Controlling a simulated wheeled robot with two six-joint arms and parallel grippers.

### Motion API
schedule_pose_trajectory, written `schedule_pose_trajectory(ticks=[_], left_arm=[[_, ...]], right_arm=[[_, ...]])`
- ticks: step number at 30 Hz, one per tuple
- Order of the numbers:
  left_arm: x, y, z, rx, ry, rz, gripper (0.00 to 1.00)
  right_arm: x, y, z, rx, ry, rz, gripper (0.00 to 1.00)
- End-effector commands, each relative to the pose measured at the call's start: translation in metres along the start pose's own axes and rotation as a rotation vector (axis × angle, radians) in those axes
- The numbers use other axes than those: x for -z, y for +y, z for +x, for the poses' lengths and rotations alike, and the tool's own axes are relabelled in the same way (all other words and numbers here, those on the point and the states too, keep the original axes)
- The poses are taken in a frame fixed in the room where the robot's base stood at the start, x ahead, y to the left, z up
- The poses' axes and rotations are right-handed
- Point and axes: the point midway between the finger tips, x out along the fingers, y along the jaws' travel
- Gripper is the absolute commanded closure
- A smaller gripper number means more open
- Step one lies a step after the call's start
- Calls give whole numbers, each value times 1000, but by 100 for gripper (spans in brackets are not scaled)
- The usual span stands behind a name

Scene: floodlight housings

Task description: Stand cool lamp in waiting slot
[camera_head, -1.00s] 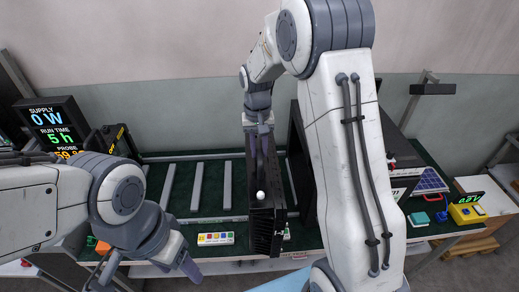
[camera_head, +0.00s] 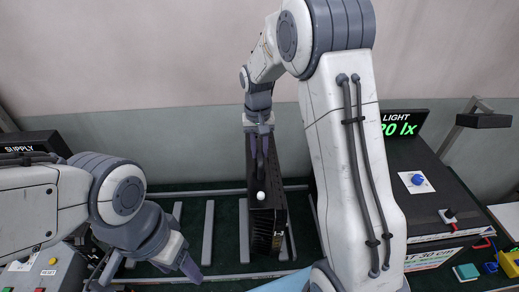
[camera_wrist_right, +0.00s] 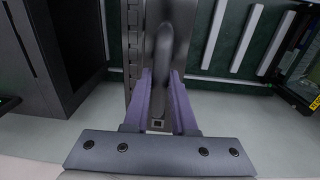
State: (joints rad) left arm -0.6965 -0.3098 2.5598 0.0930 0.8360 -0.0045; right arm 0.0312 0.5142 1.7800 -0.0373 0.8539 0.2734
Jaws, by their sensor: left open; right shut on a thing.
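The lamp is a tall dark finned housing (camera_head: 267,222), upright in the head view. My left gripper (camera_head: 190,262) is open and empty, low at the left of the lamp. I cannot tell which gap is the waiting slot.
A supply display (camera_head: 30,145) and a box with a RESET label (camera_head: 45,270) are at the left. A light meter (camera_head: 402,124) and a dark cabinet (camera_head: 440,185) stand right. Another dark box (camera_wrist_right: 40,60) is close left in the wrist view. Strip gaps left of the lamp look empty.

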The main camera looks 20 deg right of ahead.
Motion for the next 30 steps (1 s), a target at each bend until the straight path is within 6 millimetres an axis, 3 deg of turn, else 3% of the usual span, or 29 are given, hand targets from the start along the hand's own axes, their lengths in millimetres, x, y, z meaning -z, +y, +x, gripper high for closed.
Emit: schedule_pose_trajectory(ticks=[17, 27, 30], left_arm=[[0, 0, -2, 0, 0, 0, 37], [1, 1, -15, 0, 0, -1, 37], [0, 0, -5, 0, 0, -1, 37]], right_arm=[[2, 0, -5, 0, 8, 0, 100], [0, -1, -16, -29, 2, -1, 100], [0, -1, -4, -29, 1, 1, 100]])
